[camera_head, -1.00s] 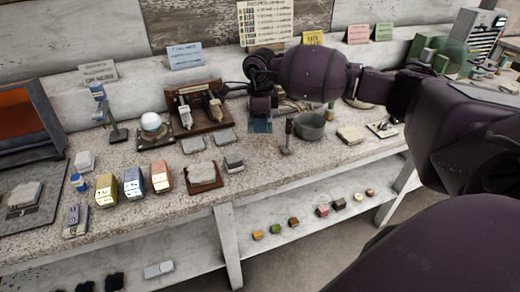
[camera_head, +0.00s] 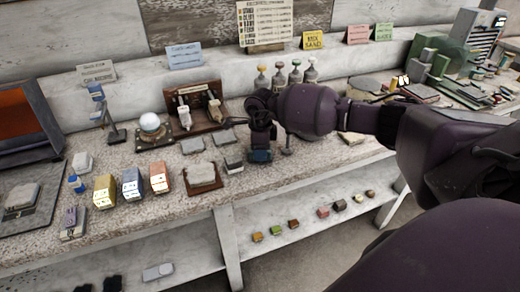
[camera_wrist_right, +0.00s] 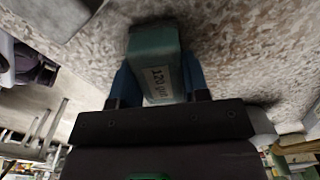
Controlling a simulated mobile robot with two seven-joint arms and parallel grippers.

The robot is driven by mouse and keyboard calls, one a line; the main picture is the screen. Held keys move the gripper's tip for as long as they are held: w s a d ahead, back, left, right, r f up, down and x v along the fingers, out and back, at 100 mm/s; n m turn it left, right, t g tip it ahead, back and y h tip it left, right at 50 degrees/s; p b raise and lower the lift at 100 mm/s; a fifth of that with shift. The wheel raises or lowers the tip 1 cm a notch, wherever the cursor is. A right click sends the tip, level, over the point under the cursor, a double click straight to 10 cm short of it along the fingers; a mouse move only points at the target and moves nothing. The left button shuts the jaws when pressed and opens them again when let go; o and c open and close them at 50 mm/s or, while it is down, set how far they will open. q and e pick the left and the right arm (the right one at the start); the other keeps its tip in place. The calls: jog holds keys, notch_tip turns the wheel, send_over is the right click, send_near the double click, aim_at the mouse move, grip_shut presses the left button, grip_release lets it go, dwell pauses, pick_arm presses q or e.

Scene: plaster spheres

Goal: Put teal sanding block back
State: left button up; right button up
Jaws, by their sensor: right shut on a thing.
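The teal sanding block (camera_wrist_right: 153,45) carries a white label that reads "120 grit". It sits between the blue fingers of my right gripper (camera_wrist_right: 158,85), which is shut on it. In the head view, the right gripper (camera_head: 260,150) holds the teal block (camera_head: 260,156) low over the bench, near its front edge. Whether the block touches the bench is unclear. The yellow block (camera_head: 104,190), the blue block (camera_head: 133,184) and the orange block (camera_head: 160,177) stand in a row to the left. My left gripper is not in view.
A grey slab lies on a brown tray (camera_head: 217,184) left of the gripper. A small grey block (camera_head: 233,164) stands close by. A wooden rack (camera_head: 200,109) and several bottles (camera_head: 295,74) stand behind. Small coloured blocks line the lower shelf (camera_head: 310,235).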

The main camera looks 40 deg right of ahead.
jog(key=shift+f, duration=0.1)
jog(key=o, duration=1)
